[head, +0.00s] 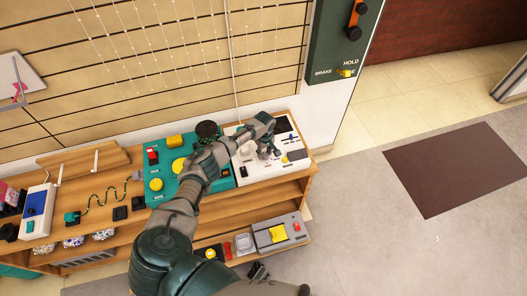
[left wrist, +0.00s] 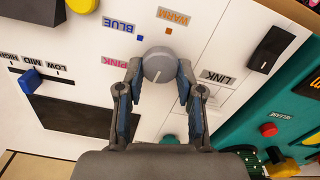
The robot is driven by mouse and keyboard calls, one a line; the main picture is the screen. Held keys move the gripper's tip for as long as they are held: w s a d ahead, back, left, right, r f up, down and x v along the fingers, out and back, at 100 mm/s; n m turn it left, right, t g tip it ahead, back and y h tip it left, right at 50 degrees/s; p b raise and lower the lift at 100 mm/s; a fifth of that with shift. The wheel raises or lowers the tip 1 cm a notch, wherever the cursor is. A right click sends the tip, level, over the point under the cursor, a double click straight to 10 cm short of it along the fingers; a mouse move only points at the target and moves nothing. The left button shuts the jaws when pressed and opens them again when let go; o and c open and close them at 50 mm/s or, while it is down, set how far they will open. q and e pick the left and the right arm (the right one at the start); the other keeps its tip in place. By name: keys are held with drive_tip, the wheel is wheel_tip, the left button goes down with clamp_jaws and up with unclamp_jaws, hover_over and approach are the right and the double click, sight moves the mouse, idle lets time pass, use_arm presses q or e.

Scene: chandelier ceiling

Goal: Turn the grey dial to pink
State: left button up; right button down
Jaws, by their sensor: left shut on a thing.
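The grey dial (left wrist: 158,65) is a round knob on a white panel (left wrist: 80,85), seen close up in the left wrist view. Coloured labels stand beside it: pink (left wrist: 115,62) to its left, blue (left wrist: 120,26) at upper left and orange WARM (left wrist: 173,17) above. A small light mark shows on the dial's lower face; which label it is set to I cannot tell. My left gripper (left wrist: 160,72) has one finger on each side of the dial and is shut on it. In the head view my left gripper (head: 268,150) is over the white panel (head: 247,172) and hides the dial. My right gripper is not in view.
A black rocker labelled LINK (left wrist: 271,48) and a blue slider (left wrist: 30,79) flank the dial. A teal panel (head: 160,170) with yellow and red controls adjoins the white one on the wooden shelf (head: 290,183). Open floor (head: 390,240) lies to the right.

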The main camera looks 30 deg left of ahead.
use_arm(q)
drive_tip(key=m+p, duration=0.2)
drive_tip(key=m, duration=0.1)
drive_tip(key=shift+w+d, duration=0.1)
drive_tip(key=shift+m, duration=0.5)
drive_tip(key=m, duration=0.3)
drive_tip(key=shift+m, duration=0.3)
drive_tip(key=m, duration=0.3)
drive_tip(key=shift+w+d+m, duration=0.1)
drive_tip(key=shift+m, duration=0.2)
drive_tip(key=m, duration=0.2)
drive_tip(key=shift+m, duration=0.4)
drive_tip(key=m, duration=0.4)
drive_tip(key=shift+d, duration=0.15)
drive_tip(key=shift+r+m, duration=0.1)
drive_tip(key=shift+m, duration=2)
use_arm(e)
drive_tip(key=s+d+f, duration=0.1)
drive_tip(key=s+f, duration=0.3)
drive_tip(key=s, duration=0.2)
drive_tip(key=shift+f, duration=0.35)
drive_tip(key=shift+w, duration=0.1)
